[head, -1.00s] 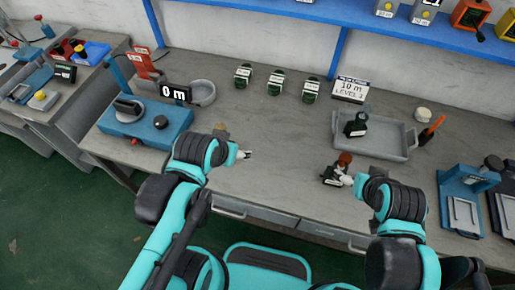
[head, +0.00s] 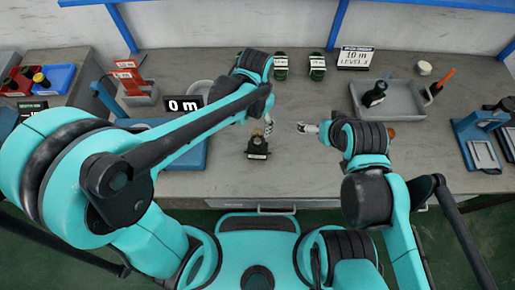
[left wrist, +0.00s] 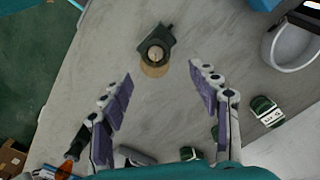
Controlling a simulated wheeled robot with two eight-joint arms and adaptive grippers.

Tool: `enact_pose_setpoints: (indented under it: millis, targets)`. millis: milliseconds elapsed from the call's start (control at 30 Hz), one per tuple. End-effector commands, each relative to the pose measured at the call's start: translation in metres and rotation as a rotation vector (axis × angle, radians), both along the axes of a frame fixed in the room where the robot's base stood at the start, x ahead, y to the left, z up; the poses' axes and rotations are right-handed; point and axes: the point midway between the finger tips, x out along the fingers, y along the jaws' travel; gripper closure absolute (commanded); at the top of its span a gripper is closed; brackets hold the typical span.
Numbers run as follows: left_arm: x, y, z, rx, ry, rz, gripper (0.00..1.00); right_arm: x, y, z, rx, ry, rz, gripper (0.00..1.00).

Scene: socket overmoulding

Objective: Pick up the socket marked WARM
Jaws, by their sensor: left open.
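A dark socket-like piece (head: 257,148) with a tan top and a small pale label stands on the bench near its front edge. In the left wrist view it (left wrist: 157,42) lies just beyond my fingertips, apart from them. My left gripper (head: 268,127) is open and empty above and behind it; its spread purple-padded fingers (left wrist: 162,80) show in the left wrist view. Two dark green sockets with white labels, one (head: 281,68) and another (head: 317,68), stand at the back. No label is legible, so I cannot tell which reads WARM. My right gripper (head: 303,127) is to the right, its jaws unclear.
A grey tray (head: 404,120) holding a dark piece (head: 375,93) is at the right, with an orange-handled tool (head: 443,80) beside it. A reddish-brown item (head: 392,132) is partly hidden by my right arm. The bench's middle is mostly clear.

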Motion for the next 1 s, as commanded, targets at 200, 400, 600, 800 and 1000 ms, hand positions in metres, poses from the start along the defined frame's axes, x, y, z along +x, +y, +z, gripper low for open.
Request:
enact_pose_setpoints:
  millis: [200, 400, 600, 800, 1000]
  targets:
    - [-0.004, -0.004, -0.033, -0.001, -0.001, 0.000, 0.39, 0.000, 0.000, -0.017, 0.000, 0.000, 0.000, 0.03]
    - [-0.005, -0.005, -0.058, -0.001, -0.002, 0.002, 0.39, 0.000, 0.000, -0.027, 0.000, 0.000, 0.000, 0.03]
    - [-0.005, -0.005, -0.060, -0.002, -0.002, 0.002, 0.39, 0.000, 0.000, -0.026, 0.000, 0.000, 0.000, 0.03]
    - [-0.005, -0.005, -0.059, -0.002, -0.002, 0.002, 0.70, 0.000, 0.000, -0.026, 0.000, 0.000, 0.000, 0.03]
    - [-0.005, -0.005, -0.059, -0.002, -0.002, 0.002, 1.00, 0.000, 0.000, -0.026, 0.000, 0.000, 0.000, 0.03]
